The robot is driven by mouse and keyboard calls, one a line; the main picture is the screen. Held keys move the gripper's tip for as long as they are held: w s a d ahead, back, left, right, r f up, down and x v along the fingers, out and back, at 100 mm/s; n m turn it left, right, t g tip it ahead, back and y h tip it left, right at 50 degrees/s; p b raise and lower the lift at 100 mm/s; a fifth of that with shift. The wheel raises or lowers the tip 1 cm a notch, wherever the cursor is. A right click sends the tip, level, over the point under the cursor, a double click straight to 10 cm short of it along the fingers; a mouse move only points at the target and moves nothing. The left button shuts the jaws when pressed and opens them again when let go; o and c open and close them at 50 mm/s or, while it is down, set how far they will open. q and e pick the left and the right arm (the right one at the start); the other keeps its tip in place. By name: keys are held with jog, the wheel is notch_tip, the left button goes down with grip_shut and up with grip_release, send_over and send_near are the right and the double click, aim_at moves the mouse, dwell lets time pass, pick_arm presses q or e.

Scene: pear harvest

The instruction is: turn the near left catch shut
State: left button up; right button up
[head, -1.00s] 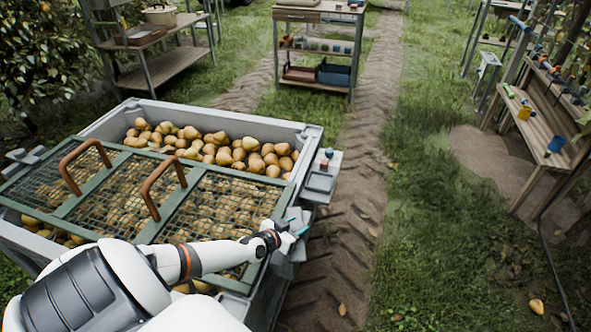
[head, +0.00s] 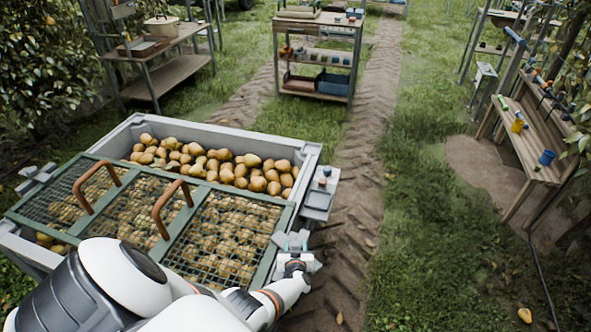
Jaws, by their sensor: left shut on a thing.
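The bin (head: 313,160) is a large grey crate full of pears. A green-framed mesh lid (head: 170,232) with two brown handles (head: 172,208) covers its near part. My left gripper (head: 292,242) is at the lid's right edge in the picture, outside the bin's right wall. It is shut on a small grey catch (head: 309,264) there, mostly hidden by the fingers. I cannot tell how far the catch is turned. Another grey fitting (head: 38,173) sits on the bin's left rim. My right gripper is not in view.
A small grey tray (head: 318,200) with small bottles is fixed to the bin's right side, just beyond my gripper. Shelves stand at the back, and a wooden bench (head: 530,150) stands at the right.

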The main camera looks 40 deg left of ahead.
pick_arm(q)
jog(key=n+g+y, duration=0.1)
jog(key=n+g+y+b, duration=0.1)
jog(key=shift+w+a+r+n, duration=0.1)
jog(key=shift+w+a+n, duration=0.1)
jog(key=shift+n, duration=0.2)
jog(key=shift+n+g+y+b, duration=0.7)
jog(key=shift+n+g+b, duration=0.2)
jog(key=shift+g, duration=0.2)
jog(key=shift+r+n+g+b, duration=0.2)
jog(key=shift+n+g+b, duration=0.2)
jog(key=shift+n+g, duration=0.2)
jog(key=o, duration=1.4)
jog(key=shift+s+f, duration=0.1)
jog(key=shift+f, duration=0.1)
